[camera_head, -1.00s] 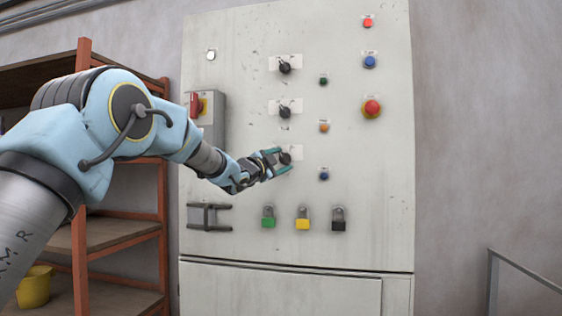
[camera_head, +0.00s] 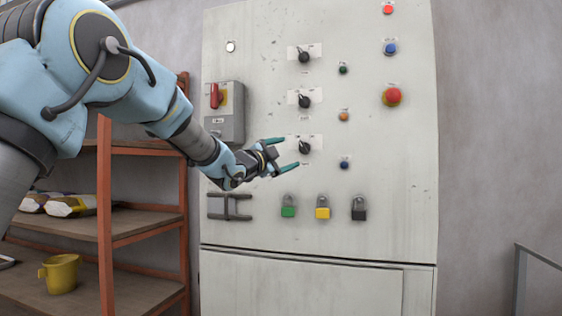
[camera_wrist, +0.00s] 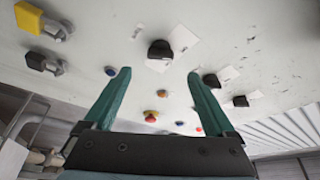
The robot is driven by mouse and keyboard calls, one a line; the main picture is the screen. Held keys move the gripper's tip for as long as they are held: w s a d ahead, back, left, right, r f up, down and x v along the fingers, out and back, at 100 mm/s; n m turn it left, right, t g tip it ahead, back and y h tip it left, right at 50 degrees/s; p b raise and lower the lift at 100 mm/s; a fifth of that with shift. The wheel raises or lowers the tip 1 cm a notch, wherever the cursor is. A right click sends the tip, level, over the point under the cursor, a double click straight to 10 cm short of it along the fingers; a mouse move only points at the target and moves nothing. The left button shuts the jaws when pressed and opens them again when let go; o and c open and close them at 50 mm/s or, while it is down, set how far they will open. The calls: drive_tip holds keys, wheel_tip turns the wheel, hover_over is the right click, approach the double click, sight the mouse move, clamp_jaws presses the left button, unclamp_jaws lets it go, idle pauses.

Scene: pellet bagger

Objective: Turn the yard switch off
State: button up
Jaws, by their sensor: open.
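Three black rotary knobs on white labels stand in a column on the grey cabinet: a top knob (camera_head: 304,57), a middle knob (camera_head: 305,101) and a lowest knob (camera_head: 304,147). The label writing is too small to read, so I cannot tell which is the yard switch. My gripper (camera_head: 288,153) is open and empty, its teal fingers just left of the lowest knob and apart from it. In the wrist view a black knob (camera_wrist: 160,50) shows beyond and between the fingertips (camera_wrist: 158,75); nothing is between the pads. The exact knob settings are hard to read.
The cabinet also bears a red-handled isolator box (camera_head: 225,112), a red emergency button (camera_head: 392,96), small coloured buttons and green, yellow and black padlocks (camera_head: 322,208). An orange-framed shelf (camera_head: 105,215) with a yellow bucket (camera_head: 60,273) stands left. A rail (camera_head: 520,280) is at right.

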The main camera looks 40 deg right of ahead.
drive_tip(key=shift+v, duration=1.2)
